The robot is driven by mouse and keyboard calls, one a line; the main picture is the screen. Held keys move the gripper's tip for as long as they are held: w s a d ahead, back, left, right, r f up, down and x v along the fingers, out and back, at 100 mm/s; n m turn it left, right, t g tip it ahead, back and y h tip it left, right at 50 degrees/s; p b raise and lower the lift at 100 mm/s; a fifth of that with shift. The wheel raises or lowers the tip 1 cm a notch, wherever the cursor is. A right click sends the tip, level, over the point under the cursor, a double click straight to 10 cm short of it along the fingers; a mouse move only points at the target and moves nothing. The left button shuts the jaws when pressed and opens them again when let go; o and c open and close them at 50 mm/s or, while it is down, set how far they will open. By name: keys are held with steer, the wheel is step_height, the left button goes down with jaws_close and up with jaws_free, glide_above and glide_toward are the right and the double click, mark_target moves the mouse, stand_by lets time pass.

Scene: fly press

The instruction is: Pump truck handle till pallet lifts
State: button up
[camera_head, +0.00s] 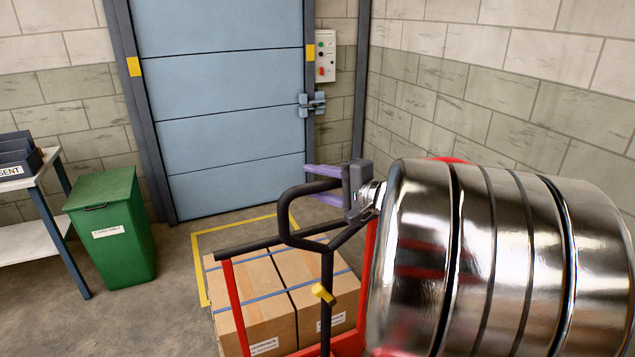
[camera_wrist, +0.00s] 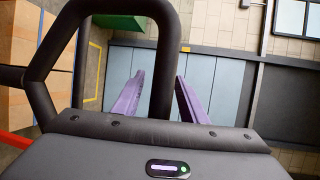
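The truck handle is a black loop (camera_head: 283,216) on a dark upright shaft with a small yellow lever (camera_head: 323,293). It fills the left and middle of the wrist view (camera_wrist: 55,50). My gripper (camera_head: 313,184), with purple fingers, is at the loop's top. It is open, and the fingers (camera_wrist: 160,82) stand apart with one bar of the loop showing between them. I cannot tell whether they touch it. Strapped cardboard boxes (camera_head: 258,290) sit behind the truck's red frame (camera_head: 238,305). The pallet and forks are hidden below the boxes or out of frame.
A green bin (camera_head: 115,232) and a table with dark trays (camera_head: 50,240) stand at the left. A blue shutter door (camera_head: 225,110) and a wall control box (camera_head: 325,56) are behind. Yellow floor lines (camera_head: 203,262) edge the boxes. Floor between bin and boxes is clear.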

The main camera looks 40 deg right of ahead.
steer(key=shift+c, duration=0.6)
jaws_close()
steer(key=shift+s+d+f, duration=0.1)
